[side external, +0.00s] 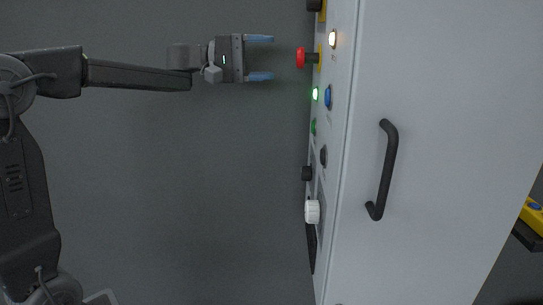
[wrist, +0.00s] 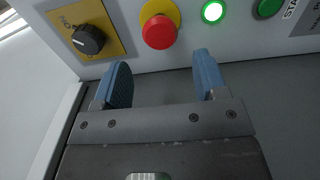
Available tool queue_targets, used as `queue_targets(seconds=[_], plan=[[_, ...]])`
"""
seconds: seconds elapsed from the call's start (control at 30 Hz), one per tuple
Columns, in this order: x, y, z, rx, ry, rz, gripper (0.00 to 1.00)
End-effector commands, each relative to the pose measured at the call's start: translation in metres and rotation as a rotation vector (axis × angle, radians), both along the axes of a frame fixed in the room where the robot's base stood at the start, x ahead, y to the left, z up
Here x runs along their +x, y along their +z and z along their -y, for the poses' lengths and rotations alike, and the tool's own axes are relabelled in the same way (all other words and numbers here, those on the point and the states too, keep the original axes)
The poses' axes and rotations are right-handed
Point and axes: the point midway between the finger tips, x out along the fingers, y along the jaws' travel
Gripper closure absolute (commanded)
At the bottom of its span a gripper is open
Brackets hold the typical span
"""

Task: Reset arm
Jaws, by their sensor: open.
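My gripper (side external: 260,58) is open and empty in the side external view, its two blue fingers pointing right at the front of a light grey cabinet (side external: 440,60). A red mushroom button (side external: 300,58) on a yellow plate stands just beyond the fingertips, level with the gap between them, with a small space between. In the wrist view my gripper (wrist: 165,82) shows its blue fingers spread apart. The red button (wrist: 159,32) lies ahead of the gap there, apart from both fingers.
A black rotary switch (wrist: 88,40) on a yellow plate is left of the button. A lit green lamp (wrist: 212,12) and a green button (wrist: 268,7) are to its right. The cabinet also carries a blue button (side external: 328,97), a white knob (side external: 312,212) and a black handle (side external: 386,170).

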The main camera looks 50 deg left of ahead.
Motion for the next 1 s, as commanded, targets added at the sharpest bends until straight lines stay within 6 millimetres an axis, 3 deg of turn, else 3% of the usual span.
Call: queue_targets(seconds=[0.13, 0.27, 0.4, 0.53, 0.67, 0.8, 1.0], plan=[[-0.007, -0.003, 0.009, 0.035, -0.015, -0.014, 0.34], [-0.035, -0.022, 0.041, 0.181, -0.069, -0.075, 0.34], [-0.089, -0.064, 0.079, 0.448, -0.143, -0.165, 0.34], [-0.143, -0.109, 0.096, 0.718, -0.196, -0.226, 0.34], [-0.195, -0.154, 0.095, 0.996, -0.228, -0.259, 0.34], [-0.238, -0.195, 0.081, 1.266, -0.238, -0.259, 0.34], [-0.269, -0.227, 0.059, 1.505, -0.232, -0.236, 0.34]])
